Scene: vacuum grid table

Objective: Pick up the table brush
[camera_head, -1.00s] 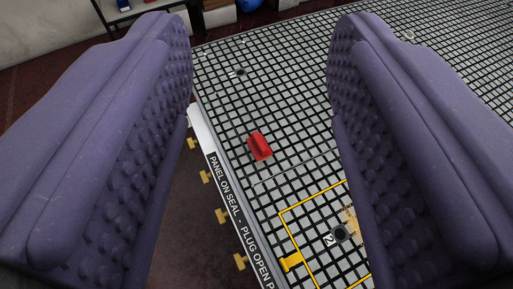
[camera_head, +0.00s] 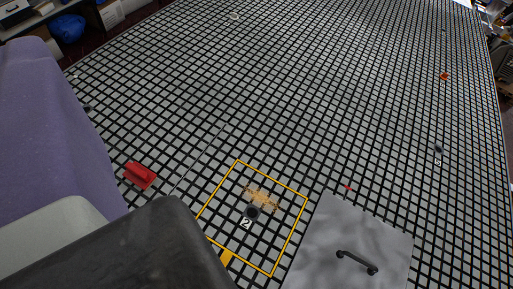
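A small red block with a raised ridge (camera_head: 140,176) lies on the grid table (camera_head: 290,90) at the left. It may be the table brush, but no bristles show. Part of my gripper, a large purple padded shape (camera_head: 50,130), fills the left edge, close beside the red block in the picture. I see only one padded side, so the gap between the fingers is hidden. A dark grey and whitish shape covers the lower left, probably part of my own body.
A yellow square outline (camera_head: 238,161) marked 2 holds scattered tan debris (camera_head: 262,197) and a dark port (camera_head: 252,213). A grey panel with a black handle (camera_head: 356,262) lies at the lower right. An orange item (camera_head: 444,76) sits far right. Much of the table is clear.

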